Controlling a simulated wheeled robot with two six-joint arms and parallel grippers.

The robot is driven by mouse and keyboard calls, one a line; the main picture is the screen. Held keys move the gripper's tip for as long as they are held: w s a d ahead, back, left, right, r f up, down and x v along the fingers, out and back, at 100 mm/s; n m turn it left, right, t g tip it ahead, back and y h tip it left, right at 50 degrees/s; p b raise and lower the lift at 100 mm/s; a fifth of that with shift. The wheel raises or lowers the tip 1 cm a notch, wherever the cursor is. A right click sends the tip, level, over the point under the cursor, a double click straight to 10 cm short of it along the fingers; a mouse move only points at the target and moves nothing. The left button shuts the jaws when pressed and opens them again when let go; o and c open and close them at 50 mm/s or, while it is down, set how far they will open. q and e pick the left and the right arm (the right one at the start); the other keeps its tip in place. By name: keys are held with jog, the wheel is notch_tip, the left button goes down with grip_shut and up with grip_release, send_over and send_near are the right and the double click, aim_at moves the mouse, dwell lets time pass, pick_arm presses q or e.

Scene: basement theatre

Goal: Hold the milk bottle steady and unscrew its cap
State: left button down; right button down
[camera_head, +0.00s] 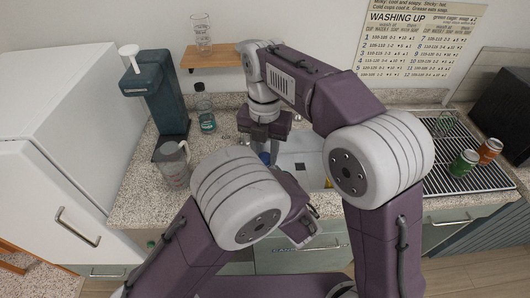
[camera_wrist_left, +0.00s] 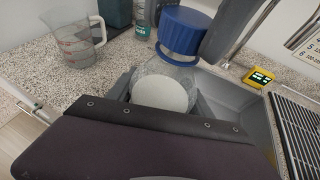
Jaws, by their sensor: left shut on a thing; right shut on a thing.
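The milk bottle (camera_wrist_left: 160,90) is clear with white milk in it and stands between the fingers of my left gripper (camera_wrist_left: 165,100) in the left wrist view. Its blue cap (camera_wrist_left: 185,30) sits at the top of the neck; I cannot tell how tightly. In the head view only a bit of the blue cap (camera_head: 265,158) shows, under my right gripper (camera_head: 265,148), which points down and is shut on it. A dark finger of the right gripper also shows beside the cap in the left wrist view. My left arm hides most of the bottle in the head view.
The sink (camera_head: 305,150) lies around the bottle.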

jog(key=shift+r, duration=0.1)
jog(key=shift+r, duration=1)
